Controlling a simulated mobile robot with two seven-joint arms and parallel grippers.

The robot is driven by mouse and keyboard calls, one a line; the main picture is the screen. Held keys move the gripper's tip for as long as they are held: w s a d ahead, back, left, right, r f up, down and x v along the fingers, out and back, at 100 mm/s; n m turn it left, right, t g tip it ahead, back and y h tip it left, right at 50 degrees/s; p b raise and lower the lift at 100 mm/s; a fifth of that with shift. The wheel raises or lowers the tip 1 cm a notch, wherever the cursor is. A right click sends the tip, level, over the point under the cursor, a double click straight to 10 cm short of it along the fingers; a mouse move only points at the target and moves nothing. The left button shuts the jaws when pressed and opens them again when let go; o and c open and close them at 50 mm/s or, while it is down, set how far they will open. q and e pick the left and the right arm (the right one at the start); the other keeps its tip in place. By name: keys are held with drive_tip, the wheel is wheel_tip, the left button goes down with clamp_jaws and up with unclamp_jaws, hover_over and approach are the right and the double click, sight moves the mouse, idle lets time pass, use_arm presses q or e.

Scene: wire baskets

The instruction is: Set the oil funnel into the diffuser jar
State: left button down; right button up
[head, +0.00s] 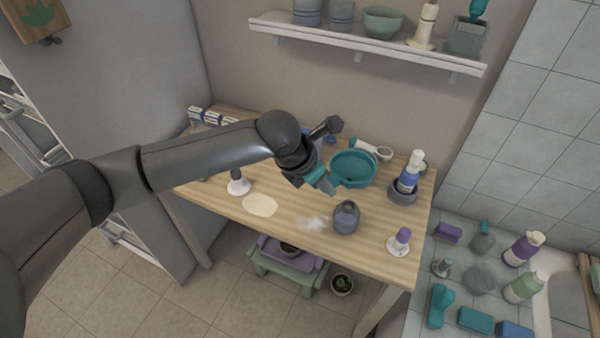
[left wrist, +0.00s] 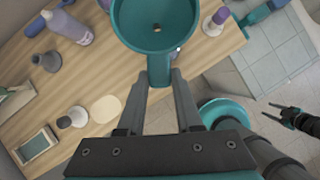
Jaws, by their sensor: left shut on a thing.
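The oil funnel (head: 352,169) is a teal wide bowl with a handle. In the left wrist view it (left wrist: 157,28) fills the top middle, with a small hole in its centre. My left gripper (head: 328,187) is shut on its handle; the fingers (left wrist: 160,85) flank the handle in the left wrist view. The diffuser jar (head: 346,218) is a round grey-purple jar with a narrow neck, upright near the table's front edge. The funnel appears behind the jar and apart from it. I cannot make out the jar in the left wrist view. My right gripper (left wrist: 272,111) shows there, open and empty.
A purple stopper on a white base (head: 400,240) stands right of the jar. A bottle in a grey bowl (head: 403,193) stands behind it. A cream mat (head: 260,205) and a dark stopper on a white base (head: 238,184) lie left. A shelf (head: 365,43) hangs above.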

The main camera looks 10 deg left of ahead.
use_arm(q)
drive_tip(key=shift+s+d+r, duration=0.15)
drive_tip(key=shift+s+d, duration=0.25)
use_arm(e)
drive_tip(key=shift+a, duration=0.55)
drive_tip(key=shift+r, duration=0.1)
use_arm(q)
drive_tip(key=shift+p, duration=0.35)
drive_tip(key=shift+f+b, duration=0.65)
drive_tip(key=shift+f, duration=0.5)
wheel_tip(320, 180, down, 3)
drive_tip(key=shift+r+b, duration=0.2)
drive_tip(key=shift+b, duration=0.45)
use_arm(e)
drive_tip(key=shift+d+f, duration=0.25)
drive_tip(key=shift+f, duration=0.3)
drive_tip(key=shift+d+f, duration=0.2)
drive_tip(key=shift+f, duration=0.35)
use_arm(q)
drive_tip(key=shift+f, duration=0.1)
